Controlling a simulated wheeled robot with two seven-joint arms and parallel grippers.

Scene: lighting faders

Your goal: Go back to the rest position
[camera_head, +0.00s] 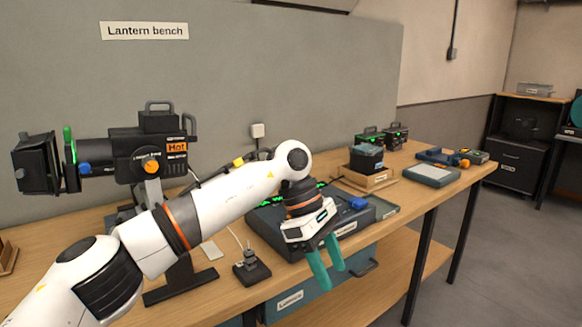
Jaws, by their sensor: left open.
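My left gripper (331,281) hangs at the bench's front edge with its two teal fingers pointing down. The fingers are apart, with nothing seen between them. My white left arm comes in from the lower left and crosses in front of the bench. Behind the gripper, a dark console (270,225) with green lit marks lies on the wooden bench (428,193). The gripper and arm hide part of the console, and its faders cannot be made out. My right gripper is not in view.
A black stage lamp (115,158) with a "Hot" label stands at the left. A small dark block with a plug (251,268) sits near the front edge. A wooden tray (366,181), a grey-topped box (431,175) and dark cases (396,135) stand farther right. Floor (500,260) is clear at the right.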

